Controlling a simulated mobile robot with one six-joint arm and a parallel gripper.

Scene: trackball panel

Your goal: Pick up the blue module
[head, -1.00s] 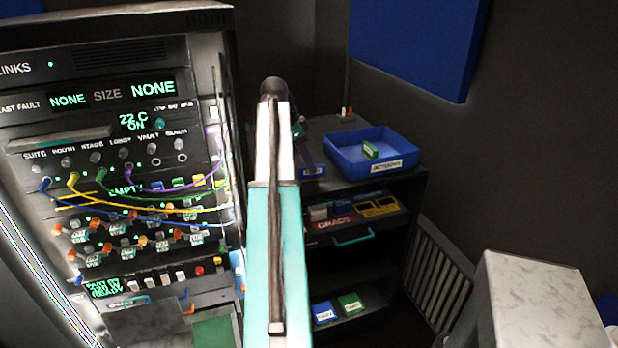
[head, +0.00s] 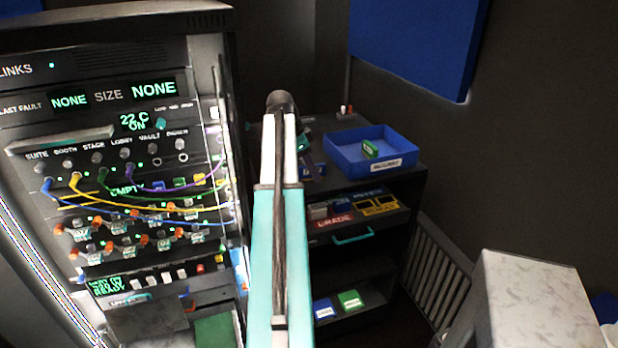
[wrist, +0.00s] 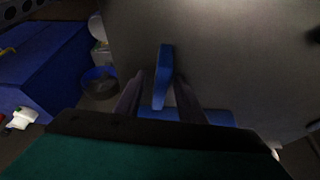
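The blue module (wrist: 164,78) shows in the wrist view as a narrow upright blue piece above a wider flat blue part. My gripper (wrist: 160,85) has its two dark fingers on either side of the upright piece. The fingers look apart, with a gap to the piece. In the head view the blue module (head: 319,170) is partly hidden beside my arm, on top of the dark cabinet (head: 408,187). My gripper is mostly hidden behind my arm there.
A blue tray (head: 343,163) holding a green module (head: 370,149) stands right on the cabinet top. Below are an open drawer and a shelf with a blue (head: 323,309) and a green module (head: 350,300). The cabled rack (head: 120,100) stands left.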

